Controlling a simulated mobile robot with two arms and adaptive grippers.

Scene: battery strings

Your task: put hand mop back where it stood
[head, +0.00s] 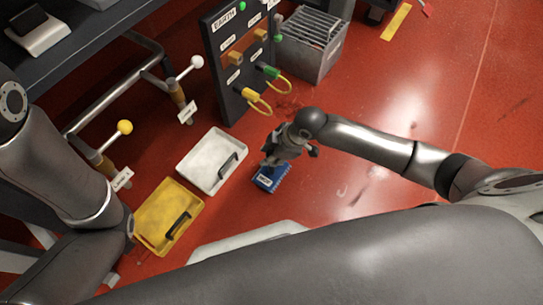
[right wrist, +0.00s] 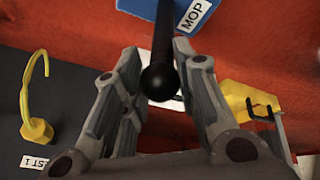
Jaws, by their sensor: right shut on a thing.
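The hand mop has a blue block head (head: 272,177) with a white label and a black handle with a round end. In the right wrist view its blue head (right wrist: 197,12) reads MOP, and the dark handle (right wrist: 162,40) runs between my fingers. My right gripper (head: 284,157) is shut on the handle, just above the blue head. It also shows in the right wrist view (right wrist: 158,65), one finger on each side of the handle. I cannot tell whether the head touches the red floor. My left gripper is out of view.
A white tray (head: 193,172) and a yellow tray (head: 150,243) lie left of the mop. A dark panel (head: 238,100) marked EARTH with hanging yellow and green loops stands behind, beside a grey slotted box (head: 318,62). Red floor (head: 400,100) is clear at the right.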

